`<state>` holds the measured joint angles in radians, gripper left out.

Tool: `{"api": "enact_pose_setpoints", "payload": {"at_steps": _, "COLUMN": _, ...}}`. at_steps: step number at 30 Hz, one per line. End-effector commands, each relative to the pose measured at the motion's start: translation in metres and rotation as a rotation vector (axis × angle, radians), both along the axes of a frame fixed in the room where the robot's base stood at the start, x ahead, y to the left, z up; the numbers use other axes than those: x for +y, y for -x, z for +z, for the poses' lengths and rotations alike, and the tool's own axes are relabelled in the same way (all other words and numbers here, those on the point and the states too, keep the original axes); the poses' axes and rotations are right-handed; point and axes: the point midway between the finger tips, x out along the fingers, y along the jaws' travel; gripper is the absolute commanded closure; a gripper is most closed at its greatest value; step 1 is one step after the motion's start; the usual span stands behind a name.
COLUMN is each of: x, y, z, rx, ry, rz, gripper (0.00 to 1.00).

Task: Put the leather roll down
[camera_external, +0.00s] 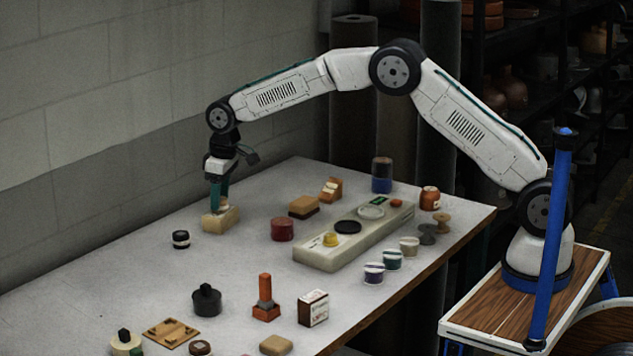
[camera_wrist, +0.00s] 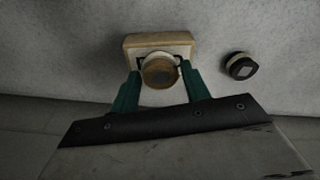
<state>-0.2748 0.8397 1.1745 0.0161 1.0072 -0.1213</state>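My gripper (camera_external: 217,204) points down over the far left part of the table. In the wrist view its two green fingers (camera_wrist: 161,68) stand close against both sides of a brown round leather roll (camera_wrist: 160,74), seen end-on, and appear shut on it. Directly below the roll is a pale tan block (camera_external: 226,222), which also shows in the wrist view (camera_wrist: 140,42). The roll is at the block's top; whether it rests on the block or hangs just above it, I cannot tell. The fingers hide most of the roll in the external view.
A small dark round jar (camera_external: 181,239) stands left of the block, apart from it. A red round tin (camera_external: 283,229), a tan brush block (camera_external: 304,207) and a long pale tray (camera_external: 318,255) lie to the right. The grey tabletop (camera_external: 110,275) is clear in front of the jar.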

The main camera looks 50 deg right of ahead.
Motion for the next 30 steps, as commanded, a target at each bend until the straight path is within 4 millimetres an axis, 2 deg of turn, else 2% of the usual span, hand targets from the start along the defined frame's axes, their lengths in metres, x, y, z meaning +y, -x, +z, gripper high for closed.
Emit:
{"api": "enact_pose_setpoints", "payload": {"at_steps": 9, "x": 0.0, "y": 0.0, "z": 0.001, "rx": 0.0, "ry": 0.0, "rz": 0.0, "gripper": 0.42}}
{"api": "enact_pose_setpoints", "payload": {"at_steps": 13, "x": 0.0, "y": 0.0, "z": 0.01, "rx": -0.002, "ry": -0.001, "rz": 0.0, "gripper": 0.42}}
{"api": "enact_pose_setpoints", "payload": {"at_steps": 17, "x": -0.001, "y": 0.003, "z": 0.032, "rx": -0.003, "ry": -0.001, "rz": 0.0, "gripper": 0.42}}
{"api": "enact_pose_setpoints", "payload": {"at_steps": 24, "x": -0.004, "y": 0.008, "z": 0.084, "rx": -0.003, "ry": -0.001, "rz": 0.0, "gripper": 0.42}}
{"api": "enact_pose_setpoints", "payload": {"at_steps": 30, "x": -0.005, "y": 0.012, "z": 0.113, "rx": -0.001, "ry": 0.0, "rz": 0.0, "gripper": 0.42}}
